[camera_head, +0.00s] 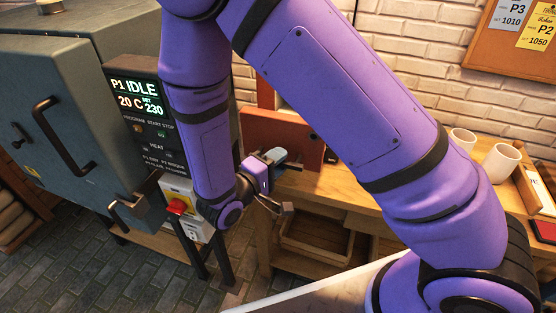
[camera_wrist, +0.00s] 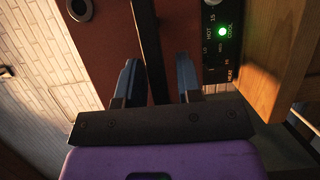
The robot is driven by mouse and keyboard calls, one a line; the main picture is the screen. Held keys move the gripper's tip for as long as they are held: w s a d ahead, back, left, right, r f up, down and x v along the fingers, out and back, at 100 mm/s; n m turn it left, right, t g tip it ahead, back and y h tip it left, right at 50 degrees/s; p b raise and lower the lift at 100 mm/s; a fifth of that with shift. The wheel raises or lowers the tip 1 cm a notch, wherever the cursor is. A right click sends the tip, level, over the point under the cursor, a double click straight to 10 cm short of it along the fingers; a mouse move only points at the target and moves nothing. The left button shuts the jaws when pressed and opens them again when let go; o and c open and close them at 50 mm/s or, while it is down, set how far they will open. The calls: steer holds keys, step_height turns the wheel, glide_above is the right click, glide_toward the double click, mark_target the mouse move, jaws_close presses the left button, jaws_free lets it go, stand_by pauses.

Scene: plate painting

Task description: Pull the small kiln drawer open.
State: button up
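The small kiln (camera_head: 300,130) is a red-brown box on the wooden bench, partly hidden behind my arm. In the wrist view its red-brown front (camera_wrist: 105,45) fills the upper middle, beside a black control panel (camera_wrist: 217,42) with a green light. A dark upright bar (camera_wrist: 146,40) runs down this front into the space between my fingers; I cannot tell whether it is the drawer's handle. My gripper (camera_head: 281,157) is at the kiln's front. In the wrist view its two blue fingers (camera_wrist: 158,75) stand apart, on either side of the bar, with no clear contact.
A large grey kiln (camera_head: 70,110) with black handles and a lit display stands at left. The wooden bench (camera_head: 430,175) carries white cups (camera_head: 501,162) at right. Below it is an open wooden shelf (camera_head: 315,240). The wood edge (camera_wrist: 275,60) is close right of my fingers.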

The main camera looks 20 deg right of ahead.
steer(key=shift+o, duration=0.2)
steer(key=v, duration=1)
steer(key=shift+s+a, duration=0.2)
steer(key=shift+a, duration=0.15)
steer(key=s+d+r+m+g+y, duration=0.1)
steer(key=d+r+m+g+y, duration=0.4)
steer(key=d+r+g, duration=0.85)
steer(key=s+d+r+m+t+y, duration=0.1)
steer(key=s+d+r+t+y, duration=0.8)
steer(key=r, duration=0.5)
steer(key=shift+s+d+y, duration=0.6)
steer(key=shift+s+d, duration=0.2)
steer(key=shift+s, duration=0.15)
steer(key=shift+r, duration=0.1)
